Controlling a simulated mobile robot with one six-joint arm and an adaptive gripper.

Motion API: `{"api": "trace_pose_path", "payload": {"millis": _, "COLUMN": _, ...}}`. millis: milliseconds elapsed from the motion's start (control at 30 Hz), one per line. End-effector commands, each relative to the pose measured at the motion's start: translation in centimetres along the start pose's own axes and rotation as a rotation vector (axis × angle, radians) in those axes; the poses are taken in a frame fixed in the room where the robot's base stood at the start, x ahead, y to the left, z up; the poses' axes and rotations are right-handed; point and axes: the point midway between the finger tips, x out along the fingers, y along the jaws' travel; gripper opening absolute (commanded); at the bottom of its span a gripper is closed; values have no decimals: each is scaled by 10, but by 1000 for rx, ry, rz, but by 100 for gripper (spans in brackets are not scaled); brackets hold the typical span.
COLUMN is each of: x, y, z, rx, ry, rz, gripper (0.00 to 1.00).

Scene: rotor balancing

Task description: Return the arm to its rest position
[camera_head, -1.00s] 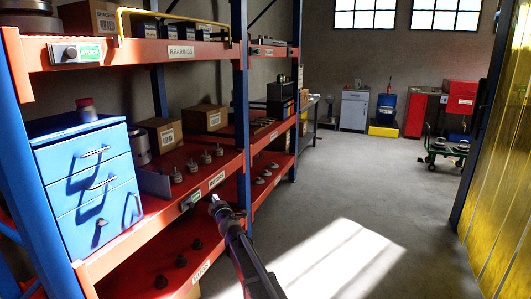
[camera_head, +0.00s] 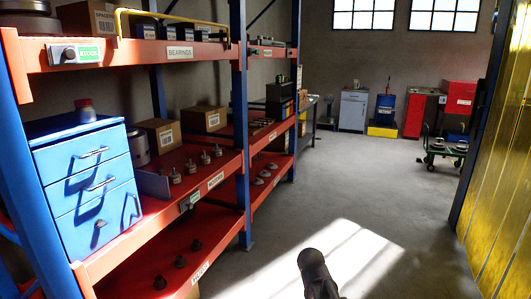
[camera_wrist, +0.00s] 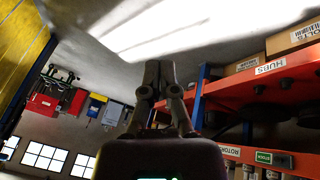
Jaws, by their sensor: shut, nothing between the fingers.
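My gripper (camera_wrist: 158,72) shows in the wrist view with its two dark fingers together. It is shut and empty, and no object touches it. The wrist picture is upside down, with bare floor and a bright patch of light beyond the fingertips. The shelf rack stands to the right of the gripper in that view. In the head view a dark part of my arm (camera_head: 316,272) rises at the bottom, right of the rack; my fingers cannot be made out there.
The rack (camera_head: 212,198) with red shelves and blue posts fills the left side, holding a blue drawer cabinet (camera_head: 85,180), boxes and metal parts. A yellow panel (camera_head: 500,200) stands at the right. A green cart (camera_head: 446,150) is farther back. The floor between is clear.

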Motion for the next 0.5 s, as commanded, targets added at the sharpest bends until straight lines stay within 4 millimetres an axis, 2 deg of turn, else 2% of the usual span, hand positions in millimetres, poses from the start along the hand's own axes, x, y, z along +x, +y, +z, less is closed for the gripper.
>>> {"api": "trace_pose_path", "payload": {"millis": 33, "x": -3, "y": 1, "z": 22, "rx": 25, "ry": -52, "rz": -31, "gripper": 0}}
{"api": "trace_pose_path", "payload": {"millis": 100, "x": -5, "y": 0, "z": 42, "rx": 52, "ry": -114, "rz": -72, "gripper": 0}}
{"api": "trace_pose_path", "payload": {"millis": 300, "x": -15, "y": -4, "z": 86, "rx": 102, "ry": -249, "rz": -167, "gripper": 0}}
{"api": "trace_pose_path", "payload": {"millis": 500, "x": -27, "y": -9, "z": 120, "rx": 135, "ry": -356, "rz": -250, "gripper": 0}}
